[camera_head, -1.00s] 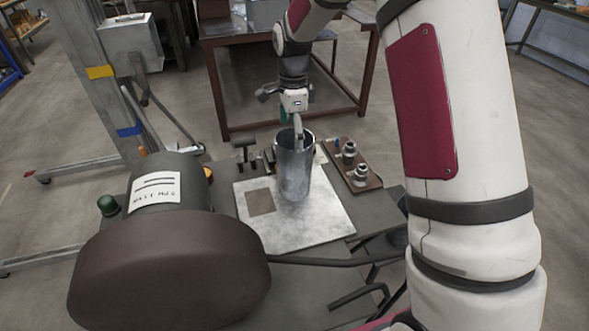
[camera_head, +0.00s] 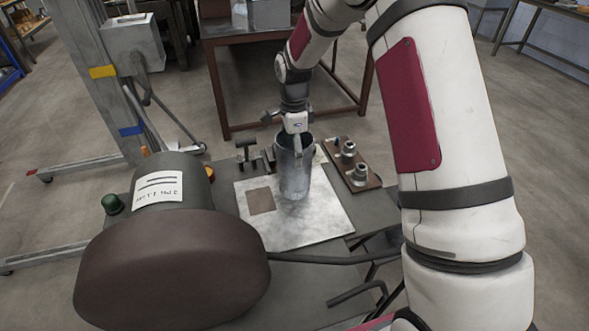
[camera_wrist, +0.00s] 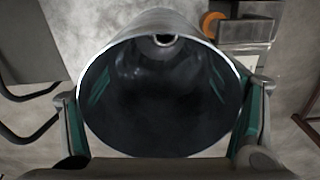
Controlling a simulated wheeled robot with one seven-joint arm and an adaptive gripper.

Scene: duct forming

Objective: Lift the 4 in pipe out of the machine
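The 4 in pipe (camera_head: 294,175) is a grey metal cylinder. It stands upright on the pale square plate of the machine (camera_head: 322,222) in the head view. My gripper (camera_head: 297,150) is at the pipe's open top, pointing down. In the wrist view the pipe's round mouth (camera_wrist: 160,105) fills the middle, dark inside. My gripper's two teal-padded fingers (camera_wrist: 162,110) are spread wide, one on each side of the rim. The gripper looks open; I cannot tell whether the pads touch the pipe wall.
A brown rounded housing with a grey, labelled motor (camera_head: 170,255) stands at the left. A small board with metal fittings (camera_head: 350,165) lies right of the pipe. Black levers (camera_head: 250,152) stand behind it. A brown-framed table (camera_head: 250,80) is farther back. The space above the pipe holds my arm.

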